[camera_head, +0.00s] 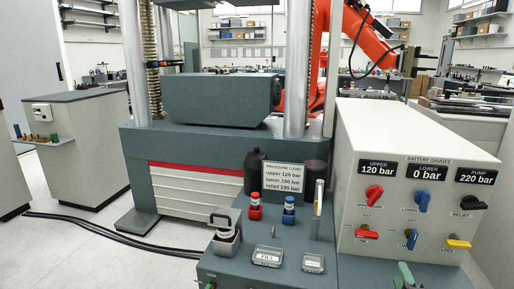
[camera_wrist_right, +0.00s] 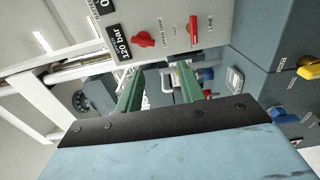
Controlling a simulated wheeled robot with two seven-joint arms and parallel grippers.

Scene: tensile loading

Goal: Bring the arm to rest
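My right gripper (camera_head: 403,276) shows only as green fingertips at the bottom edge of the head view, in front of the grey gauge panel (camera_head: 350,262). In the right wrist view, the green fingers of the right gripper (camera_wrist_right: 162,80) stand apart with nothing held between them. They point past the panel's red upper knob (camera_wrist_right: 144,40) and red lever (camera_wrist_right: 193,30), apparently without touching them. The panel displays read upper 120 bar, lower 0 bar and pump 220 bar. My left gripper is in neither view.
The console top (camera_head: 250,242) carries a red valve (camera_head: 255,206), a blue valve (camera_head: 289,211), a pressure card (camera_head: 283,178) and a handled metal container (camera_head: 226,241). The testing machine (camera_head: 190,143) stands behind. An orange robot arm (camera_head: 368,38) is farther back. Floor at left is open, with black cables (camera_head: 100,236).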

